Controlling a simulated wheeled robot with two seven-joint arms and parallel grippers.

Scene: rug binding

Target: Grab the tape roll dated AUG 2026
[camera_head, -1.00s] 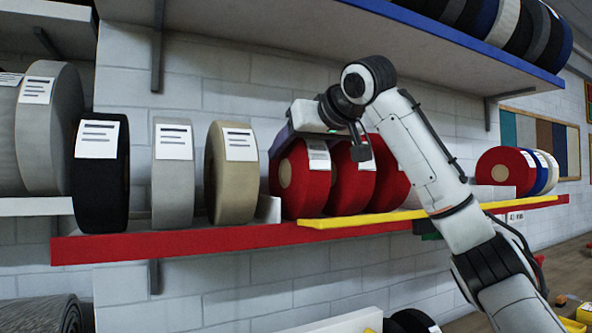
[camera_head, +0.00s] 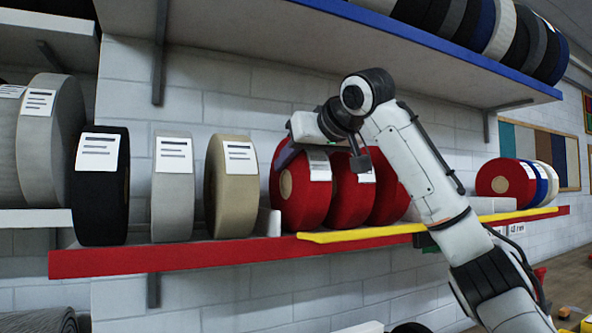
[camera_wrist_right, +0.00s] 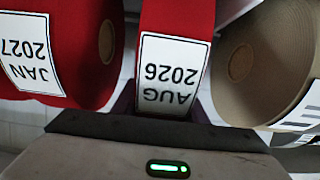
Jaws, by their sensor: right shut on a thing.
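The red tape roll labelled AUG 2026 (camera_wrist_right: 174,72) stands upright in the middle of the right wrist view, its label upside down there. In the head view it is the leftmost red roll (camera_head: 290,187) on the red shelf. My right gripper (camera_head: 296,150) is shut on this roll from above, with its fingers mostly hidden behind the roll and label. A second red roll labelled JAN 2027 (camera_wrist_right: 62,50) stands beside it, and it also shows in the head view (camera_head: 347,203). My left gripper is not in view.
A beige roll (camera_head: 230,190) stands left of the held roll, with grey and black rolls further left. A third red roll (camera_head: 392,200) is partly behind my arm. A yellow strip (camera_head: 350,234) runs along the shelf front. A blue-edged shelf (camera_head: 440,45) hangs above.

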